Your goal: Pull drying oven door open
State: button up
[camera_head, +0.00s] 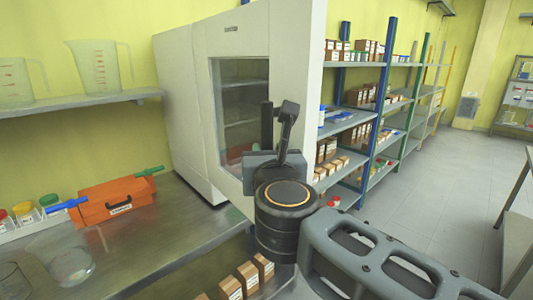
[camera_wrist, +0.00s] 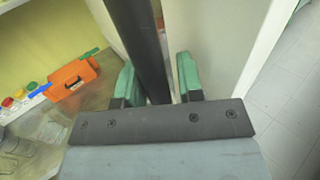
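The drying oven (camera_head: 230,45) is a tall white cabinet on the steel bench, with a glass window (camera_head: 238,105) through which shelves show. A white panel (camera_head: 298,70) stands at its right; how far the door stands open I cannot tell. In the wrist view a dark upright bar (camera_wrist: 142,45), seemingly the door handle, runs between the two green finger pads of my gripper (camera_wrist: 157,82). A narrow gap shows between the bar and the right pad. The left pad is close to the bar; contact is unclear. My gripper (camera_head: 277,125) is in front of the oven in the head view, fingers apart.
An orange toolbox (camera_head: 115,200) with blue and green handles lies on the bench (camera_head: 185,225), beside jars and glassware. Measuring jugs (camera_head: 98,68) stand on a wall shelf. Small brown boxes (camera_head: 247,277) sit low in front. Racks (camera_head: 365,110) line the right; the floor (camera_head: 440,180) there is clear.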

jog(key=shift+o, duration=1.2)
jog(key=shift+w+a, duration=0.1)
jog(key=shift+r, duration=0.1)
jog(key=s+d+b, duration=0.2)
jog(key=s, duration=1.1)
jog(key=shift+s+d, duration=0.15)
jog(key=shift+s, duration=0.2)
